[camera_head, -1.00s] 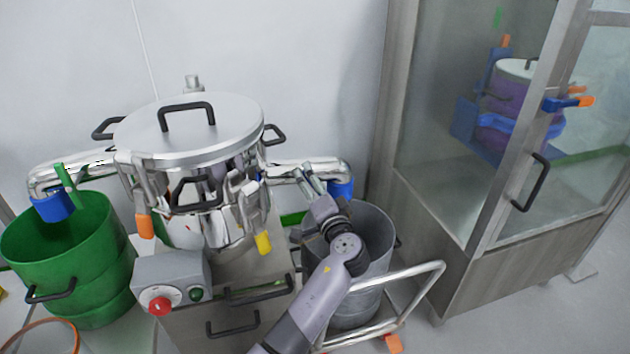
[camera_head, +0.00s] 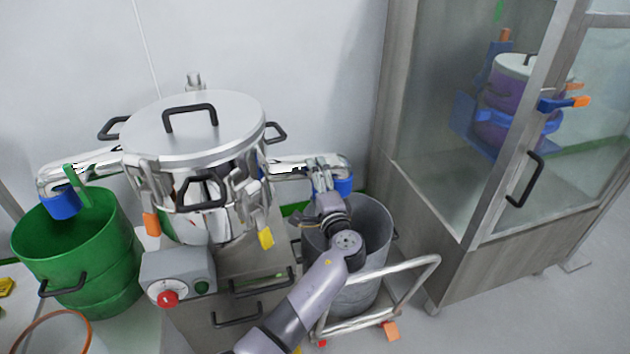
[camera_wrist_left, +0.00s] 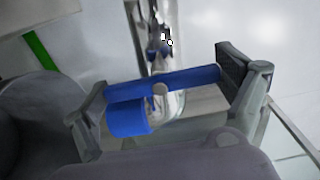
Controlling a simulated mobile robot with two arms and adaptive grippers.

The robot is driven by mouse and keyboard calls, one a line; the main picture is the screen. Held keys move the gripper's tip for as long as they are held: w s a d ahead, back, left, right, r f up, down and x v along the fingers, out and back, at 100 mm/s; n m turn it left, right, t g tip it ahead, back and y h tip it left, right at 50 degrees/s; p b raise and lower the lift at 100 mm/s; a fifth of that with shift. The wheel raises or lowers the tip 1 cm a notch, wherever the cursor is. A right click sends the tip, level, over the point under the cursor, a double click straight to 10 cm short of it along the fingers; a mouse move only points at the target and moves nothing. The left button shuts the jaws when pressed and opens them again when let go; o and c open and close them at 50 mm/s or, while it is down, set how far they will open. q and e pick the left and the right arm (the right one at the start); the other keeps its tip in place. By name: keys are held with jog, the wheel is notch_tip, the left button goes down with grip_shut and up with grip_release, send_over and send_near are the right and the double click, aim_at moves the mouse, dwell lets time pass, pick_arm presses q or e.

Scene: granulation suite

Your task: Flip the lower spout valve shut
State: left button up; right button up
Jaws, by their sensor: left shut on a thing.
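The silver vessel (camera_head: 190,135) has a chrome spout pipe on each side. The right spout (camera_head: 300,164) ends in a blue collar (camera_head: 344,186) above a grey bin. The left spout (camera_head: 85,170) ends in a blue collar (camera_head: 60,206) with a green lever (camera_head: 77,187), over a green bin. My left gripper (camera_head: 322,168) is at the right spout's end. In the left wrist view, my left gripper (camera_wrist_left: 165,90) is shut lengthwise on a blue valve handle (camera_wrist_left: 185,82), beside the blue collar (camera_wrist_left: 128,118). My right gripper is not in view.
The grey bin (camera_head: 375,222) stands on a trolley with a pale rail (camera_head: 408,272) under my arm. The green bin (camera_head: 75,250) is at left. A control box with a red button (camera_head: 167,299) stands in front of the vessel. A glass-doored cabinet (camera_head: 470,180) stands at right.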

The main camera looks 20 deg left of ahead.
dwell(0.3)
pick_arm(q)
jog(key=o, duration=0.9)
jog(key=v, duration=1.2)
